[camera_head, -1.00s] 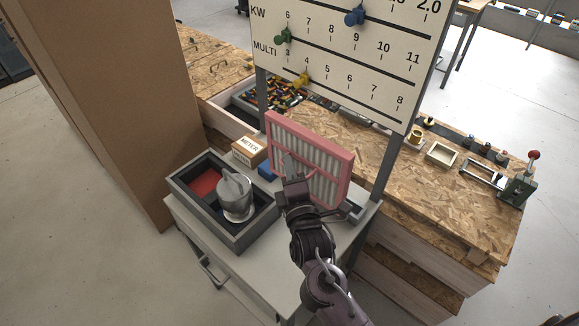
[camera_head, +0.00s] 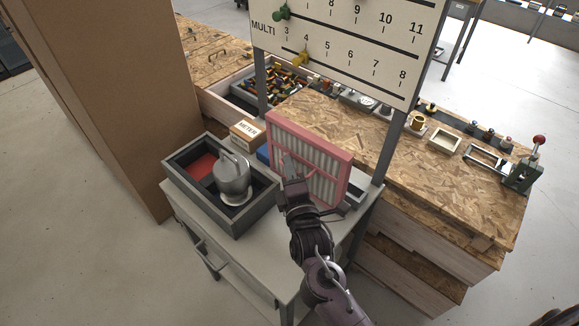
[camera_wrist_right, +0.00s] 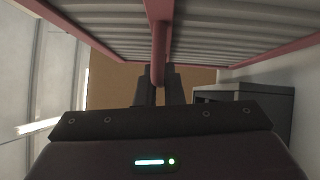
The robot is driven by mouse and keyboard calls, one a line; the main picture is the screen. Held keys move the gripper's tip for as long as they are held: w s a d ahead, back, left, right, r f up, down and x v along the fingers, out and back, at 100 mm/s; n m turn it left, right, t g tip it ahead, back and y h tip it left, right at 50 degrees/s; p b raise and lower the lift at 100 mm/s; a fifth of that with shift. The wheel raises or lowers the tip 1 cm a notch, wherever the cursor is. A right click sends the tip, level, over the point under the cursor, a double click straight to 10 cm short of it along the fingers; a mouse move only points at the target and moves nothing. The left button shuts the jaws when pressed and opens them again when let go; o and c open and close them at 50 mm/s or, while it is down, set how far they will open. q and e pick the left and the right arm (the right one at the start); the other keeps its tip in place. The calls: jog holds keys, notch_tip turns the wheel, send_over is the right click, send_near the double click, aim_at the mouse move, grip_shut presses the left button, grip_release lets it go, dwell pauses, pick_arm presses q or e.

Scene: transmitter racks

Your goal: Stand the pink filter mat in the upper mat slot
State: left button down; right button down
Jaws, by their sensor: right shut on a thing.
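The pink filter mat (camera_head: 310,152) is a pink frame with pale grey pleats and stands upright, a little tilted, above the grey cart. My right gripper (camera_head: 292,172) is shut on the mat at its near face; in the right wrist view the fingers (camera_wrist_right: 158,84) close on a pink bar (camera_wrist_right: 158,50) of it. Whether the mat's lower edge touches the cart cannot be told. I cannot make out an upper mat slot. My left gripper is not in view.
A dark grey open box (camera_head: 176,183) with a red lining and a metal pot (camera_head: 233,178) stands left on the cart (camera_head: 263,262). A METER carton (camera_head: 246,134) is behind it. A scale board (camera_head: 345,45) rises behind the mat. A wooden bench (camera_head: 330,118) lies beyond.

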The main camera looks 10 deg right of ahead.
aim_at(306, 164)
jog(key=shift+r+p, duration=0.2)
jog(key=shift+p, duration=0.2)
jog(key=shift+w+d+f, duration=0.1)
jog(key=shift+w+d, duration=0.7)
jog(key=shift+d, duration=0.2)
jog(key=shift+w+d, duration=0.8)
jog(key=shift+d, duration=0.2)
jog(key=w+d+f+b, duration=0.3)
jog(key=d+f, duration=0.1)
jog(key=f, duration=0.1)
jog(key=shift+f, duration=0.25)
jog(key=c, duration=1.5)
grip_release()
jog(key=shift+a, duration=0.1)
